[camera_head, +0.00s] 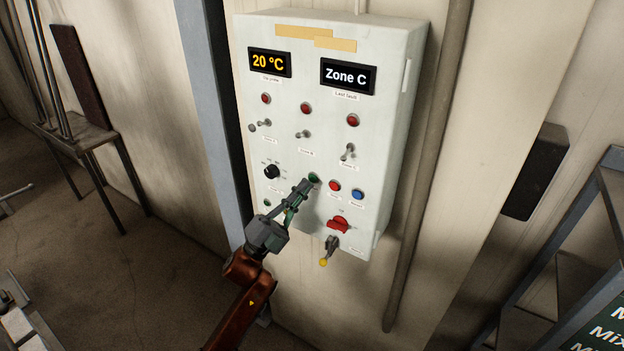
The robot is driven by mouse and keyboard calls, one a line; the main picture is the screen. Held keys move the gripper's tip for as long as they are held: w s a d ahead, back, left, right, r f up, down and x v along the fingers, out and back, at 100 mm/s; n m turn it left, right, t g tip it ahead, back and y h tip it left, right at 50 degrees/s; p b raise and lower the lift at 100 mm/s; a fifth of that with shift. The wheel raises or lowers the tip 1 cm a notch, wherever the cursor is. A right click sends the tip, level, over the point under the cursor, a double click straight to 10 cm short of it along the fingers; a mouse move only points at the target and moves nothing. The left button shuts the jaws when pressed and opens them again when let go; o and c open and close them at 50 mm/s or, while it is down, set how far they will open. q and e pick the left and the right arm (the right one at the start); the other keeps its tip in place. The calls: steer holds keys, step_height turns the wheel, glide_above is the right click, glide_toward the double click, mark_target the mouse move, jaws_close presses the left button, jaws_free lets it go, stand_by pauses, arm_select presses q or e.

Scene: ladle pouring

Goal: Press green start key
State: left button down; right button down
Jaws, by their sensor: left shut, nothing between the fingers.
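A pale control box (300,150) is mounted on the wall in the head view. The green key (314,177) sits in its lower row of buttons, left of a red button (334,186) and a blue button (358,194). My left gripper (307,184) is shut and empty, its fingertips right at the green key's lower left edge. I cannot tell whether they touch it. The fingers hide part of the panel below the key. My right gripper is not in view.
A black knob (271,171), a red rotary switch (339,224) and a key with a yellow tag (324,262) are near my gripper. Toggle switches (348,152) and red lamps (352,120) are above. A pipe (425,170) runs along the right.

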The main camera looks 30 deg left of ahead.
arm_select(q)
steer(key=shift+w+h, duration=0.1)
steer(key=shift+h, duration=0.2)
steer(key=shift+w, duration=0.35)
steer(key=shift+w, duration=0.35)
stand_by(0.3)
steer(key=shift+s, duration=0.15)
stand_by(0.3)
steer(key=shift+s, duration=0.65)
steer(key=shift+s+a, duration=0.2)
steer(key=shift+s, duration=2.3)
